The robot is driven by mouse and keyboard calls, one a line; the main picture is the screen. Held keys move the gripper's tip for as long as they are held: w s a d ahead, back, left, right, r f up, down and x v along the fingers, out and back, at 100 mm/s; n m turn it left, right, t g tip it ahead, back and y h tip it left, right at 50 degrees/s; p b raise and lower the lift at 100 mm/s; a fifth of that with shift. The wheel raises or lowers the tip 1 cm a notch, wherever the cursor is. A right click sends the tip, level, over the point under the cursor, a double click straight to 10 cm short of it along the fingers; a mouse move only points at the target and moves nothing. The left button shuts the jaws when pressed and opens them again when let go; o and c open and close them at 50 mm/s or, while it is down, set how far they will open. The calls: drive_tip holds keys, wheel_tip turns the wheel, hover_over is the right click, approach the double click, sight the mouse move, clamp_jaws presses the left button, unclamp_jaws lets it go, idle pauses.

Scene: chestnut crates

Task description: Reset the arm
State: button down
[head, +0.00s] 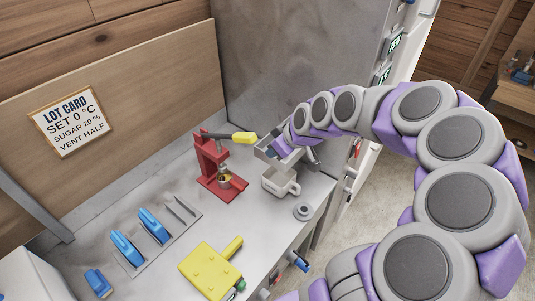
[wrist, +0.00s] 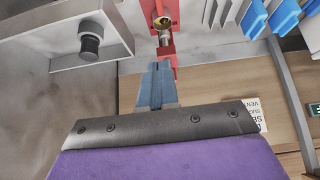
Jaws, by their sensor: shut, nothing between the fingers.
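My gripper (wrist: 157,85) shows in the wrist view as two blue-grey fingers pressed together with nothing between them. In the head view my arm arches in from the right, and its end hangs above the back right of the bench, right of the red press (head: 212,170). The fingers are hard to make out there. In the wrist view part of the red press (wrist: 163,12) lies beyond the fingertips, with a brass-coloured cup (wrist: 176,35) on it. I cannot tell the exact gap between the fingertips and the press.
A white mug-like container (head: 281,183) and a small round grey piece (head: 303,212) stand near the bench's right edge. Blue-handled tools (head: 127,248) and a yellow block (head: 212,270) are at the front. A lot card (head: 70,121) hangs on the back board. A tall metal cabinet (head: 290,55) stands behind.

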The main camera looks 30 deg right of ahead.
drive_tip(key=s+a+g+b, duration=0.2)
drive_tip(key=s+a+g, duration=0.2)
drive_tip(key=s+a, duration=0.6)
drive_tip(key=s+a+f+m+g+h+b, duration=0.1)
drive_tip(key=s+a+m+g, duration=0.1)
drive_tip(key=s, duration=0.8)
drive_tip(key=s+a+f+m+g+h+b, duration=0.1)
drive_tip(key=s+a+m+g, duration=0.1)
drive_tip(key=s, duration=0.8)
drive_tip(key=shift+a+f, duration=0.25)
drive_tip(key=shift+a, duration=0.6)
